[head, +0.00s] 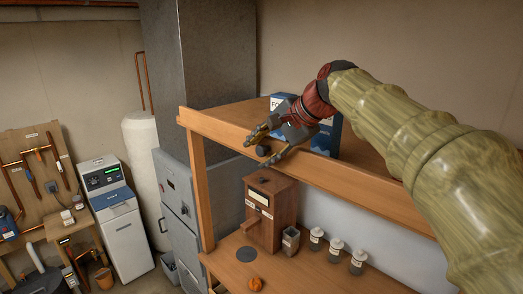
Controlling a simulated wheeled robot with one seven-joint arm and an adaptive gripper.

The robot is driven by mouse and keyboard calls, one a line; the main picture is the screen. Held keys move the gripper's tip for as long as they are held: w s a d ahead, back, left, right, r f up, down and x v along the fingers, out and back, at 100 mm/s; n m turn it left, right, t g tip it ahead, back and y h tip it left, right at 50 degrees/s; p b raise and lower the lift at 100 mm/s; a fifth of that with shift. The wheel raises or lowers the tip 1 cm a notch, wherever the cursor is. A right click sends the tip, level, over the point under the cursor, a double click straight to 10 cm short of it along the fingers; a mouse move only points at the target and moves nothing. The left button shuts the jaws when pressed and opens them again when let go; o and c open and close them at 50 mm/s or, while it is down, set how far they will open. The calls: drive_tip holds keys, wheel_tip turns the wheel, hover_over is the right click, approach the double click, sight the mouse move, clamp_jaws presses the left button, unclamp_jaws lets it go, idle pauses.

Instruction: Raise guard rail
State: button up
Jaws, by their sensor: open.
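A wooden shelf unit stands in the middle of the head view. A long wooden board, which appears to be the guard rail (380,197), runs along the front edge of its upper shelf (232,115). I cannot tell for sure whether the board is a separate movable part. My gripper (257,151) is open at this board, its two fingers pointing down and left. A small dark round thing (263,150) shows between the fingers. I cannot tell whether the fingers touch it or the board.
Blue boxes (280,101) stand on the upper shelf behind my gripper. Grey cabinets (180,205) stand at left.

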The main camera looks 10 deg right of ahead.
drive_tip(key=v, duration=1.2)
drive_tip(key=s+d+f+n+h+b, duration=0.1)
drive_tip(key=s+f+b, duration=0.8)
drive_tip(key=f, duration=1.2)
drive_tip(key=s+d+f+n+h+b, duration=0.2)
drive_tip(key=s+f+n+b, duration=0.4)
drive_tip(key=f, duration=1.5)
drive_tip(key=s+d+f+n+g+h+b, duration=0.1)
drive_tip(key=s+d+f+n+h+b, duration=0.1)
drive_tip(key=s+f+b, duration=1)
wheel_tip(320, 180, down, 10)
drive_tip(key=n+h+b, duration=0.1)
drive_tip(key=b, duration=0.3)
drive_tip(key=shift+d+n, duration=0.2)
drive_tip(key=shift+n, duration=0.1)
drive_tip(key=shift+s+f, duration=0.1)
